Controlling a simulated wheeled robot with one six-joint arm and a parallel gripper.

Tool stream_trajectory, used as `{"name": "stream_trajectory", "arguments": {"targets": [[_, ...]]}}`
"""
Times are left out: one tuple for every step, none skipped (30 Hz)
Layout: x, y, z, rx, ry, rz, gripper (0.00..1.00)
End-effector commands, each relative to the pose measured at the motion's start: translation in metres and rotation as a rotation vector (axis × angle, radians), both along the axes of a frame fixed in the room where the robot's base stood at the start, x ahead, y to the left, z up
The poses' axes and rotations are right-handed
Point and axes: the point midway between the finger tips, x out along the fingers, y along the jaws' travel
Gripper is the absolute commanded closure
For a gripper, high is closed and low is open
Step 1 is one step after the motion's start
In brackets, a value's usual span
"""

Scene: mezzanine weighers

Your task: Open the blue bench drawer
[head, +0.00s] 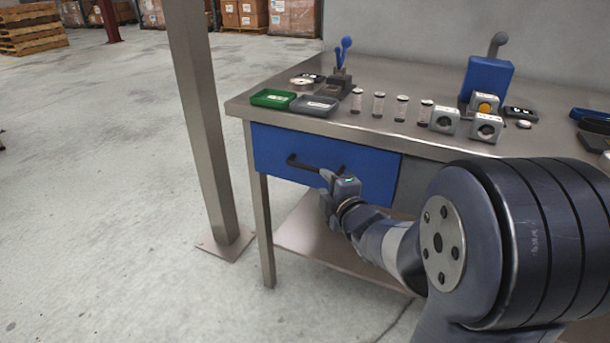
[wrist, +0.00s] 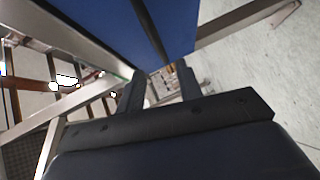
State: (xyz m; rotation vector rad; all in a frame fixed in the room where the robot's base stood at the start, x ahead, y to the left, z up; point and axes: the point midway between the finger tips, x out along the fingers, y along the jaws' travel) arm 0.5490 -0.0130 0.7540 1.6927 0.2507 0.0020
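The blue bench drawer (head: 270,150) is under the left part of the steel bench top, and its front looks flush with the frame. Its dark bar handle (head: 302,164) runs across the middle of the front. The handle (wrist: 151,30) lines up with this gap, near the fingertips, against the blue drawer front (wrist: 105,18). I cannot tell whether the fingers touch it.
The steel bench (head: 390,75) carries a green tray (head: 272,98), a grey tray (head: 314,105), several small vials and grey blocks. A steel post (head: 203,120) stands left of the bench. A lower shelf (head: 310,240) sits below the drawer. The floor at left is clear.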

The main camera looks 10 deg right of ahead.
Motion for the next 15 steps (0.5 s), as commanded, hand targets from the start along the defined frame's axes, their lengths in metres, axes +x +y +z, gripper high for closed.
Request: {"name": "stream_trajectory", "arguments": {"targets": [[0.006,0.001,-0.002,0.001,0.001,0.001,0.66],[0.011,0.002,-0.003,0.001,0.000,0.001,0.66],[0.017,0.004,-0.004,0.002,0.001,0.002,0.66],[0.023,0.005,-0.005,0.002,0.001,0.002,0.66],[0.028,0.006,-0.006,0.002,0.002,0.001,0.66],[0.036,0.007,-0.007,0.002,0.002,0.001,0.66],[0.042,0.008,-0.008,0.003,0.001,0.001,0.66],[0.047,0.009,-0.009,0.003,0.001,0.001,0.66],[0.055,0.010,-0.010,0.003,0.001,0.001,0.66],[0.060,0.011,-0.011,0.003,0.002,0.000,0.66],[0.065,0.012,-0.011,0.003,0.002,0.000,0.66],[0.071,0.013,-0.012,0.003,0.001,0.000,0.66],[0.075,0.013,-0.013,0.003,0.001,0.000,0.66],[0.079,0.014,-0.013,0.003,0.002,0.000,0.66],[0.084,0.015,-0.013,0.003,0.002,0.000,0.66]]}}
